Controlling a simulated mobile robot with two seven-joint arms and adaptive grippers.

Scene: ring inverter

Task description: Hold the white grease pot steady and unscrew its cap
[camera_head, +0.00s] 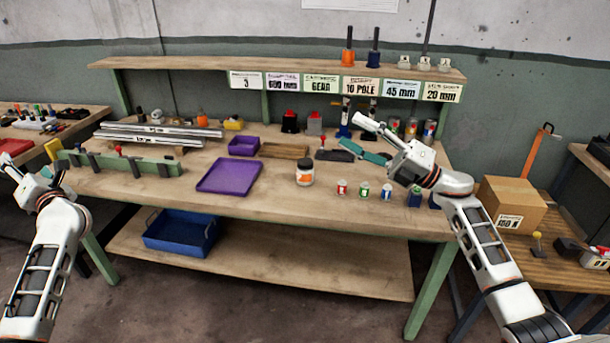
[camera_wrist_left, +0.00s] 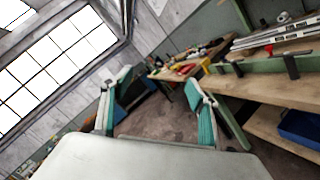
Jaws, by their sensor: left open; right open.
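The white grease pot (camera_head: 305,174) stands upright on the workbench, right of the purple tray. It has an orange label and a dark cap on top. My right gripper (camera_head: 352,131) is open and empty, above the bench to the right of and beyond the pot, with its fingers pointing left. My left gripper (camera_head: 32,174) is open and empty off the bench's left end, far from the pot. In the left wrist view its two teal-padded fingers (camera_wrist_left: 158,80) are spread with nothing between them, and the pot is not visible there.
A purple tray (camera_head: 229,189) lies left of the pot. Small cans (camera_head: 364,189) stand to its right. A green rail (camera_head: 120,163) with dark clamps stands at the bench's left. A blue bin (camera_head: 180,244) sits on the lower shelf. The bench in front of the pot is clear.

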